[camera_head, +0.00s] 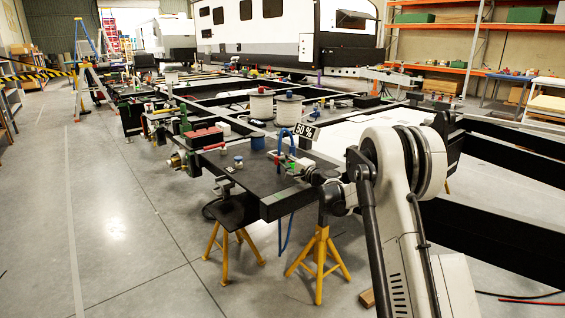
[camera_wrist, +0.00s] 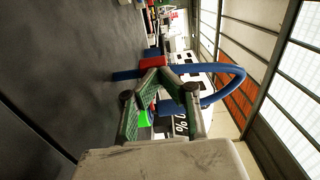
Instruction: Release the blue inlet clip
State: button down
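My gripper (camera_wrist: 158,74) has its two green-padded fingers angled in towards each other, with the tips close together by a red block (camera_wrist: 153,62). In the head view my gripper (camera_head: 304,168) is small, at the right part of the black chassis end. A blue hose (camera_wrist: 240,82) loops from beside the red block round to the right of the fingers; the blue hose (camera_head: 281,140) also arches up in the head view. A short blue bar (camera_wrist: 127,75) sticks out left of the red block. I cannot tell which blue part is the inlet clip, or whether the tips touch anything.
A black-and-white "50 %" sign (camera_head: 306,132) stands close behind my gripper. The floor at left is clear.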

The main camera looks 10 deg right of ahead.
jog(key=shift+s+d, duration=0.1)
jog(key=shift+d, duration=0.4)
jog(key=d, duration=0.1)
jog(key=s+d, duration=0.1)
jog(key=shift+d, duration=0.4)
jog(key=p+v, duration=0.2)
jog(key=v, duration=0.8)
jog(key=shift+r, duration=0.1)
